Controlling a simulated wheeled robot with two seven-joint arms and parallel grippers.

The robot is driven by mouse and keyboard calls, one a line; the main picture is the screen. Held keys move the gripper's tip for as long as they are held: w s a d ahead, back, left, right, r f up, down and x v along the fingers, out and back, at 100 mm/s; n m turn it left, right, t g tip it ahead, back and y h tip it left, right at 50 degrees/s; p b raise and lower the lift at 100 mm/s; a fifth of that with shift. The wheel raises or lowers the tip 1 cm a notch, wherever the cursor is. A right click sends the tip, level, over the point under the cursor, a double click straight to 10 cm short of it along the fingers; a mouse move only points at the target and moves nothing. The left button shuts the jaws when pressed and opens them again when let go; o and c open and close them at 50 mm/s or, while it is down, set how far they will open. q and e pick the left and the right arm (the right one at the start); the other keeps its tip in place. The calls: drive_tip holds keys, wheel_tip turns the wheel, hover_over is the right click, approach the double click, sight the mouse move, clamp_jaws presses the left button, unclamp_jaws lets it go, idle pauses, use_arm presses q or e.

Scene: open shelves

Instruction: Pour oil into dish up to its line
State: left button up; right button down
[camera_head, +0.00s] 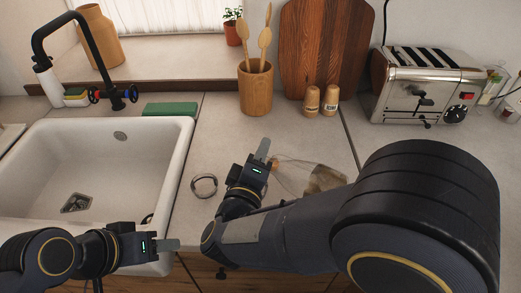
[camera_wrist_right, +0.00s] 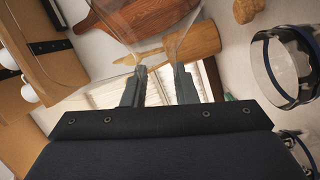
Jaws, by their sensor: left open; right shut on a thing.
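The clear glass bottle (camera_head: 300,176) is held by my right gripper (camera_head: 264,158) at its narrow end. It lies tilted well over, its wide end to the right, where a brownish area shows; my right arm hides part of it. In the right wrist view the clear bottle (camera_wrist_right: 150,28) is between the fingers (camera_wrist_right: 158,85). The small round glass dish (camera_head: 204,186) with a dark band stands on the counter, left of my right gripper and apart from it. It also shows in the wrist view (camera_wrist_right: 286,72). My left gripper (camera_head: 172,244) is open and empty by the sink's front right corner.
The white sink (camera_head: 183,140) with a black faucet (camera_head: 92,55) is at the left. A wooden utensil holder (camera_head: 256,92), a cutting board (camera_head: 322,45), two wooden shakers (camera_head: 321,101) and a toaster (camera_head: 425,85) stand at the back. The counter around the dish is clear.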

drive_tip(key=shift+f+n+p, duration=0.35)
drive_tip(key=shift+f+n, duration=1.25)
drive_tip(key=shift+f, duration=0.75)
drive_tip(key=shift+f+n+p, duration=0.25)
drive_tip(key=shift+n+p, duration=1.05)
drive_tip(key=shift+p, duration=1)
idle(1.5)
